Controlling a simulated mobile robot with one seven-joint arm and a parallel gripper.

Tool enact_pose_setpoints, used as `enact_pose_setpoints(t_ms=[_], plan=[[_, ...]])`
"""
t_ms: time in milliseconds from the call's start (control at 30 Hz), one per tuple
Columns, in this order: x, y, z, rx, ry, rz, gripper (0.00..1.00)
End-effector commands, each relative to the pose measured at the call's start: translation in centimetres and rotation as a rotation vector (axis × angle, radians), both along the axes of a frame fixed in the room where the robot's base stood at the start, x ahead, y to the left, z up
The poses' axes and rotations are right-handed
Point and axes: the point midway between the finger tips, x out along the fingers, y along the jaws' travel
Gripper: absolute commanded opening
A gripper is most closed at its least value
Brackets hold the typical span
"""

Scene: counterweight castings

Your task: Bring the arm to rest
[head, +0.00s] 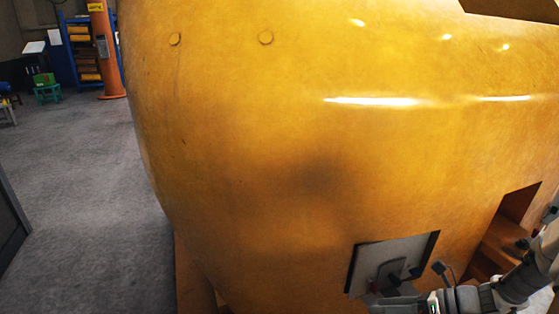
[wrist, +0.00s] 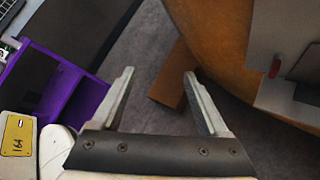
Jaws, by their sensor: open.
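My gripper (wrist: 158,98) shows in the wrist view with its two pale fingers spread wide apart. Nothing is between them. Past the fingertips are grey floor and a brown block-like part beside a large yellow casting (wrist: 215,40). In the head view my arm comes in at the lower right, in front of the big yellow casting (head: 250,130). My gripper (head: 390,285) is near a grey square panel (head: 385,258) low on the casting; I cannot tell whether they touch.
A purple frame (wrist: 70,95) stands at the left in the wrist view. In the head view an orange post (head: 105,50), a blue rack (head: 82,50) and a green stool (head: 46,90) stand at the far left. The grey floor (head: 85,170) on the left is open.

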Motion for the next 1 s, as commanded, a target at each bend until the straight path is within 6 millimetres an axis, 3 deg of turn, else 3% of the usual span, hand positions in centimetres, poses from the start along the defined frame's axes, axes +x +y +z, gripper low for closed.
enact_pose_setpoints(t_ms=[33,400,1000], plan=[[-0.2,0.8,1.9,-0.077,-0.040,0.085,0.78],[-3.2,5.0,11.3,-0.553,-0.346,0.687,0.78],[-8.8,8.4,26.8,-1.209,-0.912,1.598,0.78]])
